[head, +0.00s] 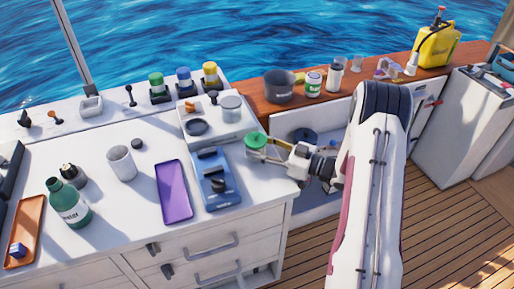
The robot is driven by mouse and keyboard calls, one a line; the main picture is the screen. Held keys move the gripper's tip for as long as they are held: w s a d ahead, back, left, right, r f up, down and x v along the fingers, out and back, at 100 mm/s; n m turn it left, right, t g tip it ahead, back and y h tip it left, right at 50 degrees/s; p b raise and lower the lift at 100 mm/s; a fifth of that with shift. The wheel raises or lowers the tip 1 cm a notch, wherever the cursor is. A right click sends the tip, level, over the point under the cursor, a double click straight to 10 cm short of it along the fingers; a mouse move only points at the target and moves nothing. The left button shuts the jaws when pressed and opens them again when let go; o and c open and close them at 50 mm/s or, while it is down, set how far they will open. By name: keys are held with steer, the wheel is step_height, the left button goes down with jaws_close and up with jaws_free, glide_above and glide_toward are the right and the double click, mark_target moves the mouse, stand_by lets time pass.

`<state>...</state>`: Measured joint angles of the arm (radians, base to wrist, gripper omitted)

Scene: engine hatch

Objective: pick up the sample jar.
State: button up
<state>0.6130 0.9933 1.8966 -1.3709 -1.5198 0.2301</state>
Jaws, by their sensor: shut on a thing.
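My gripper (268,151) is at the right edge of the white counter, reaching in from the right. It is shut on a small jar with a round green lid (255,140), which I take to be the sample jar. The jar's body is mostly hidden by the lid and the fingers. I cannot tell whether its base touches the counter.
A dark pot (279,87) and a green-and-white jar (313,84) stand on the wooden ledge (440,76).

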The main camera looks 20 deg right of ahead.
mark_target(260, 140)
steer(key=shift+r, duration=0.1)
steer(key=shift+r, duration=4.9)
